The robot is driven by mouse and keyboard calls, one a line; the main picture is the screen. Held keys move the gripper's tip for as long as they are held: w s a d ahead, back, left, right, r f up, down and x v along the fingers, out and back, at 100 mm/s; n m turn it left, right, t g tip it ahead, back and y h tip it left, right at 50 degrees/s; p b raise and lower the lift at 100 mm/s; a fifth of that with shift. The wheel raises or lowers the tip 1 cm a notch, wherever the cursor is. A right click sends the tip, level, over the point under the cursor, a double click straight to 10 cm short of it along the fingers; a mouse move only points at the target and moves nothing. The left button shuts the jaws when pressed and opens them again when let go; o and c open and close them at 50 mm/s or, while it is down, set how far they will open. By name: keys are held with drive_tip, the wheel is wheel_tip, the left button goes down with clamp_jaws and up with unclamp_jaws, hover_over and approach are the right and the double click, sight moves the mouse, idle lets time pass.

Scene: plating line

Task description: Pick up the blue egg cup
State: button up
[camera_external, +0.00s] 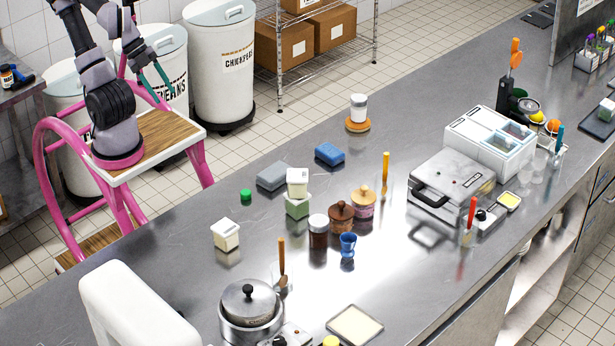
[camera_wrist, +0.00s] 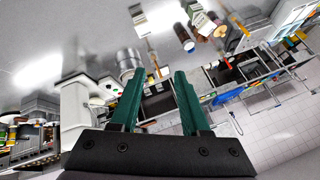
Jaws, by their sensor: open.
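The blue egg cup (camera_external: 348,244) stands upright on the steel counter (camera_external: 420,275) in the external view, in front of the brown lidded pot (camera_external: 341,218) and right of the dark jar with a white lid (camera_external: 318,232). My gripper (camera_external: 164,82) is at the upper left, raised and far from the cup, near the white bins behind the counter. In the wrist view its two green fingers (camera_wrist: 156,82) are apart with nothing between them.
A wooden-handled tool (camera_external: 282,265) and a steel pot (camera_external: 251,308) stand at the front left of the cup. The counter to the cup's right is clear up to the grill press (camera_external: 446,182).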

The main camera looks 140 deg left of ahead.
drive_tip(key=w+d+n+t+h, duration=0.1)
drive_tip(key=w+d, duration=0.1)
drive_tip(key=w, duration=0.7)
drive_tip(key=w+d+n+t+h, duration=0.1)
drive_tip(key=w+d+h, duration=0.15)
drive_tip(key=w, duration=0.65)
drive_tip(key=w+a+f+n+t+y, duration=0.1)
drive_tip(key=w+f+n, duration=0.1)
drive_tip(key=w, duration=0.6)
drive_tip(key=w+a+f+n+t+y, duration=0.1)
drive_tip(key=w+f+n, duration=0.15)
drive_tip(key=w, duration=0.65)
drive_tip(key=w+a+f+n+y, duration=0.2)
drive_tip(key=w+a+f, duration=0.1)
drive_tip(key=w+f, duration=0.3)
drive_tip(key=n+g+y, duration=0.4)
drive_tip(key=n+y, duration=0.2)
drive_tip(key=y, duration=0.3)
approach(348, 245)
drive_tip(key=a, duration=0.1)
drive_tip(key=w+a, duration=0.1)
drive_tip(key=a, duration=0.1)
drive_tip(key=shift+f, duration=0.2)
drive_tip(key=shift+x, duration=2.95)
drive_tip(key=shift+w+d, duration=0.15)
clamp_jaws()
